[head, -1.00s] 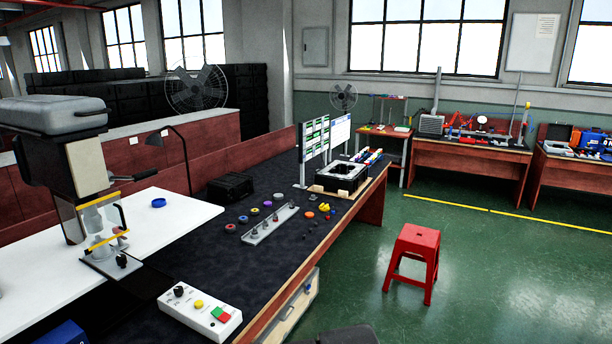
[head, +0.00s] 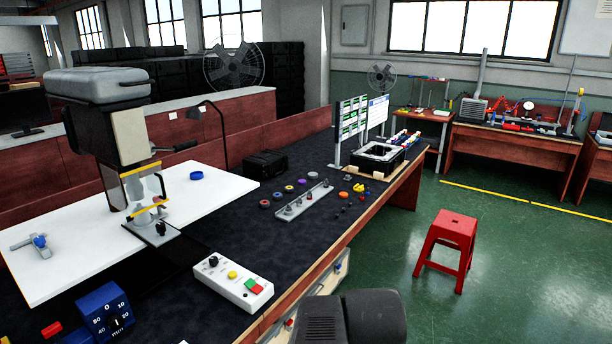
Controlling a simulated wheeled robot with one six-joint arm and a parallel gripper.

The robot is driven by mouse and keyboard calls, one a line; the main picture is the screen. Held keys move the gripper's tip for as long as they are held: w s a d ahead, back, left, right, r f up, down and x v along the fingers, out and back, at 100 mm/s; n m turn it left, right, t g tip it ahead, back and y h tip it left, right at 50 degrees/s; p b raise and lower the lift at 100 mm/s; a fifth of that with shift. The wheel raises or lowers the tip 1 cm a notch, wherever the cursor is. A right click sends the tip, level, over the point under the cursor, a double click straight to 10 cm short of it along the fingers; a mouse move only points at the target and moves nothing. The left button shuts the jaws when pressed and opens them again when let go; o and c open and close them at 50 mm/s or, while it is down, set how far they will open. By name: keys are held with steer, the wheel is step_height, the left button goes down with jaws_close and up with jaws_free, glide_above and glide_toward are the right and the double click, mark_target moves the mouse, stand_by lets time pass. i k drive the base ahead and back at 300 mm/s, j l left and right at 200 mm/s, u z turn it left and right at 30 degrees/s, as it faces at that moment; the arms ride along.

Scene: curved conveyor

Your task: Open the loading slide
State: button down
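No part that I can surely name as the loading slide shows in the head view. A bench machine (head: 128,142) with a grey top cover stands on the left at a white worktop. A clear guard with yellow edges (head: 143,186) is on its front. A small plate with a black knob (head: 160,229) lies at its foot; I cannot tell whether this plate is the slide. A white control box (head: 233,284) with a black knob and yellow, green and red buttons lies on the dark bench in front. My gripper is not in view.
A blue dial box (head: 105,312) is at lower left. Small coloured parts lie around a grey rail (head: 303,201). A red stool (head: 446,250) stands on open green floor.

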mark_target(158, 232)
steer(key=u, duration=1.3)
steer(key=i+l, duration=0.15)
steer(key=i, duration=0.3)
steer(key=i+l, duration=0.15)
steer(key=i, duration=0.3)
steer(key=u, duration=0.05)
